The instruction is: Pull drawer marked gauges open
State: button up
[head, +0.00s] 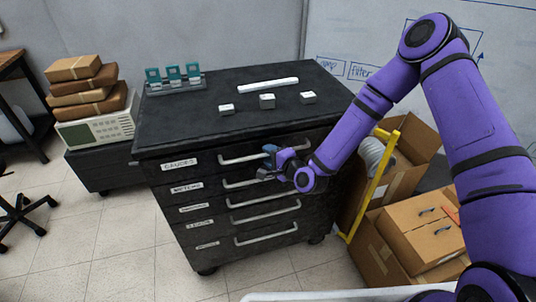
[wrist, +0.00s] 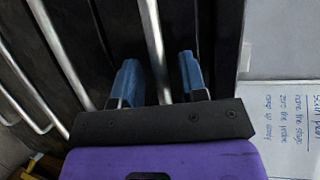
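The black cabinet (head: 240,195) has a stack of drawers. The top drawer's label (head: 179,164) reads GAUGES, and its silver bar handle (head: 240,159) runs across the front. This drawer looks closed. My gripper (head: 269,162) is at the right part of that handle. In the wrist view my blue fingers (wrist: 161,80) are apart, with one handle bar (wrist: 153,40) passing between them.
Lower drawers have similar handles (head: 265,217). Small blocks (head: 267,101), a white bar (head: 268,85) and a teal rack (head: 174,77) sit on the cabinet top. Cardboard boxes (head: 415,235) and a yellow frame (head: 372,190) stand close right. Floor (head: 120,260) is clear at front left.

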jog(key=shift+w+a, duration=0.35)
jog(key=shift+w, duration=0.1)
grip_shut()
jog(key=shift+s+f, duration=0.1)
